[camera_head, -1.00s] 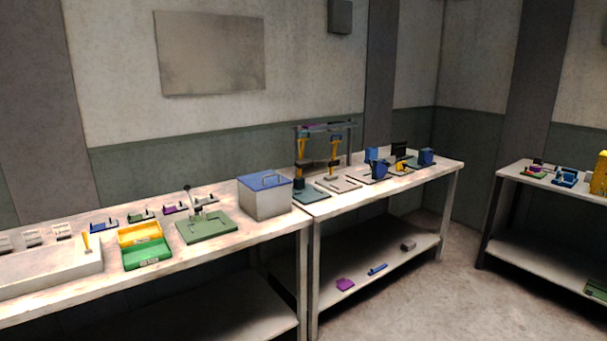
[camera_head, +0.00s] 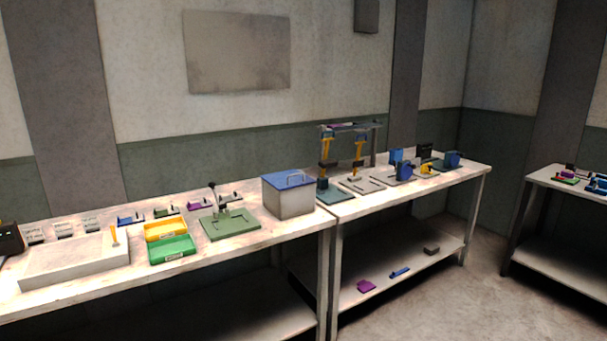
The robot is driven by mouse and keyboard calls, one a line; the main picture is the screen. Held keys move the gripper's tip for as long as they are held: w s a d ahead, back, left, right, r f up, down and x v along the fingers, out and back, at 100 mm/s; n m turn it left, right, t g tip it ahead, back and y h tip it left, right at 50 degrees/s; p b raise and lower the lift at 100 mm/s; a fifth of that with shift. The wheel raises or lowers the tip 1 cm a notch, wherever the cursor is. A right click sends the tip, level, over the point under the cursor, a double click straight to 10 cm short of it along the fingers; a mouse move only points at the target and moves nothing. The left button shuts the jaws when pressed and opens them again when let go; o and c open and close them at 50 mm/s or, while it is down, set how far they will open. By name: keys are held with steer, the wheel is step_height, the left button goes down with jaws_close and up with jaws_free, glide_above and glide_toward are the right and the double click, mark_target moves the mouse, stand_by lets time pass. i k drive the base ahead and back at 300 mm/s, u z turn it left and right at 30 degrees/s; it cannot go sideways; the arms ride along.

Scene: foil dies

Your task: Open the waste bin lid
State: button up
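A light grey box-shaped bin (camera_head: 291,203) stands on the long workbench, near its right end. Its blue lid (camera_head: 287,180) lies flat on top and looks closed. A pale bar handle (camera_head: 294,176) stands up from the lid. This is the only lidded container I can make out, and I see no label on it. My gripper is not in view.
Left of the bin are a green plate with a lever (camera_head: 230,224), a yellow tray (camera_head: 166,230), a green tray (camera_head: 172,249) and a pale shallow tray (camera_head: 75,264). Right of it, presses (camera_head: 325,170) stand on a second bench. Floor (camera_head: 440,310) is clear at lower right.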

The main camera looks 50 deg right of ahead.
mark_target(285, 180)
steer(key=u, duration=0.05)
steer(key=i, duration=1)
steer(key=z, duration=0.05)
